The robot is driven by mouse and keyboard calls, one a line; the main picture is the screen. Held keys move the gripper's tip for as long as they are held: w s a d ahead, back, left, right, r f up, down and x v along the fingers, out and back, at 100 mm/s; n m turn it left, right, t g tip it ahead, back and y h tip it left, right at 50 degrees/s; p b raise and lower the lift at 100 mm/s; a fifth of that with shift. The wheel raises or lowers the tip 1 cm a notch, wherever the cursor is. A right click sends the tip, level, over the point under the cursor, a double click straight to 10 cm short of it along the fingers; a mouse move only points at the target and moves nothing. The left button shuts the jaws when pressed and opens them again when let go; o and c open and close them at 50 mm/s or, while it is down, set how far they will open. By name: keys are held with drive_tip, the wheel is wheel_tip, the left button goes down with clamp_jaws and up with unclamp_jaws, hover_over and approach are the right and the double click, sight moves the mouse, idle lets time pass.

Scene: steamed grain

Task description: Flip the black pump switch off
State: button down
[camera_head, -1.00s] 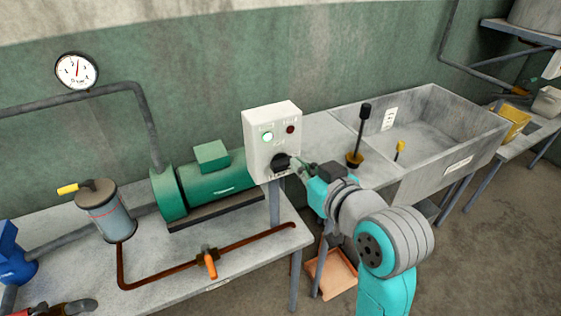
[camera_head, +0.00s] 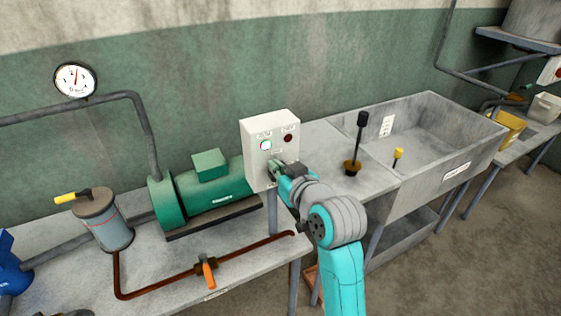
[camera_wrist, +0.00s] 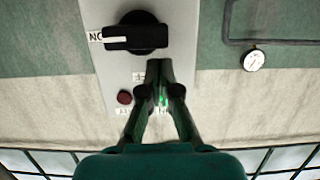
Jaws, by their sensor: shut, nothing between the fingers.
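The black pump switch (camera_wrist: 137,35) is a rotary knob on the white control box (camera_head: 268,122). In the wrist view, its white pointer line points left to a label that appears upside down and reads ON, partly covered. In the head view the knob is hidden behind my gripper (camera_head: 275,168). In the wrist view my gripper (camera_wrist: 160,66) is shut and empty, its tips in front of the box face just below the knob. Whether they touch the box or knob I cannot tell. The green lamp (camera_head: 266,145) is lit, and the red lamp (camera_head: 288,138) is dark.
An orange-handled valve (camera_head: 208,272) is on the front pipe.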

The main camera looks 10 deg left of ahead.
drive_tip(key=shift+f, duration=0.5)
drive_tip(key=shift+s+a+f+n, duration=0.15)
drive_tip(key=shift+a+n, duration=0.1)
drive_tip(key=shift+n, duration=0.45)
drive_tip(key=shift+s+a+f+n+t+h, duration=0.15)
drive_tip(key=shift+f+n+t+h, duration=0.1)
drive_tip(key=shift+n, duration=0.3)
drive_tip(key=shift+s+a+f+n+t+h, duration=0.15)
drive_tip(key=shift+n+h, duration=0.1)
drive_tip(key=shift+n, duration=0.3)
drive_tip(key=n, duration=0.1)
drive_tip(key=f+n+t, duration=0.1)
drive_tip(key=n, duration=0.1)
drive_tip(key=shift+a+f+n+h, duration=0.2)
drive_tip(key=shift+n+h, duration=0.1)
drive_tip(key=shift+h, duration=0.1)
drive_tip(key=f+n, duration=0.1)
drive_tip(key=n, duration=0.1)
drive_tip(key=n+t, duration=0.1)
drive_tip(key=n, duration=0.1)
drive_tip(key=f+n+t, duration=0.1)
drive_tip(key=n, duration=0.2)
drive_tip(key=shift+w+d+f+h, duration=0.15)
drive_tip(key=shift+d+f+h, duration=0.15)
drive_tip(key=shift+d, duration=0.05)
drive_tip(key=shift+f, duration=0.1)
